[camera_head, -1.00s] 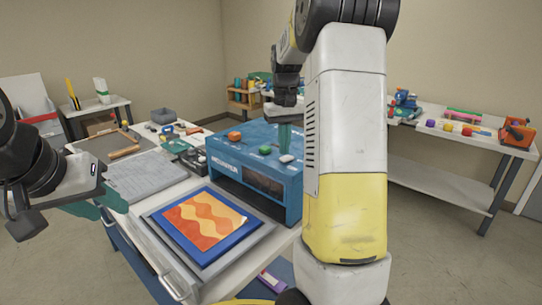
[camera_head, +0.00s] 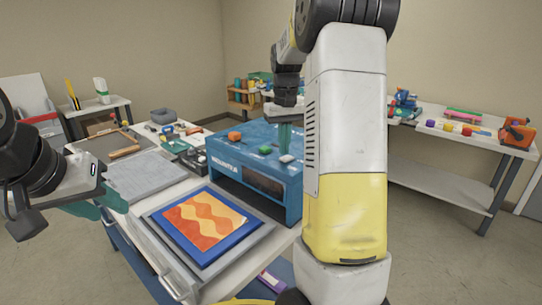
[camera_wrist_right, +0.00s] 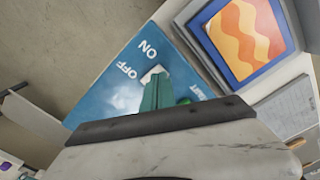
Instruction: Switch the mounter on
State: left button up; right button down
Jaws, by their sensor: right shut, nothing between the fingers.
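The mounter (camera_head: 232,174) is a blue box-shaped machine on the workbench. On its top are an orange knob (camera_head: 234,136), a green button (camera_head: 265,150) and a white switch (camera_head: 287,158). In the right wrist view the white switch (camera_wrist_right: 153,74) lies by the words ON and OFF, closer to OFF. My right gripper (camera_head: 285,149), with green fingers, is shut and empty, pointing down at the switch. Its tips overlap the switch in view; I cannot tell whether they touch. My left gripper (camera_head: 112,200) is left of the bench; its opening is unclear.
A framed orange wavy picture on a blue board (camera_head: 241,230) lies on a grey plate before the mounter. A grey panel (camera_head: 147,176) and small tools lie to its left. Side tables with coloured items stand at the back and right. My right arm hides the mounter's right side.

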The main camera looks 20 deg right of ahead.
aim_at(284, 158)
jog(key=shift+f, duration=1)
dwell(0.9)
jog(key=shift+r, duration=3.55)
jog(key=s+a+t, duration=0.2)
jog(key=s+a, duration=0.2)
jog(key=s, duration=0.4)
jog(key=s+a+t+y, duration=0.1)
jog(key=s+a, duration=0.3)
jog(key=s, duration=0.4)
jog(key=s+a+t+y, duration=0.1)
jog(key=s+a+t, duration=0.2)
jog(key=s+a, duration=0.2)
jog(key=s, duration=0.3)
jog(key=shift+n, duration=0.3)
